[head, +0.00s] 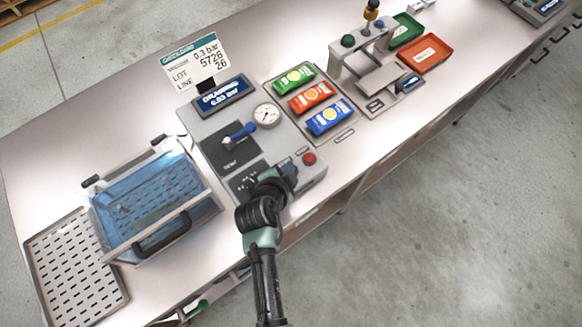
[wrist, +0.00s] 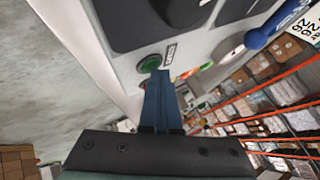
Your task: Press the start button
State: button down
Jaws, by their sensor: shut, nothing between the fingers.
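The green button (wrist: 150,63), which I take as the start button, sits in a dark ring on the grey control panel (head: 213,122). A small label (wrist: 170,53) is beside it. My gripper (wrist: 160,76) is shut and empty, its blue fingertips right at the button's edge in the wrist view; I cannot tell whether they touch it. In the head view my gripper (head: 277,183) is over the panel's front part and hides the green button. A red button (head: 309,159) is to the right of my gripper.
The panel also bears a blue-handled lever (head: 240,131), a gauge (head: 267,115) and a display (head: 222,94). A blue-lidded chamber (head: 150,205) and a slotted tray (head: 75,270) are at left. Coloured pouches (head: 311,95), a small press (head: 360,55) and red tray (head: 426,54) stand at right.

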jog(key=shift+r+p, duration=0.55)
jog(key=shift+r, duration=0.25)
jog(key=shift+r, duration=0.1)
notch_tip(320, 180, up, 5)
jog(key=p, duration=0.4)
dwell(0.9)
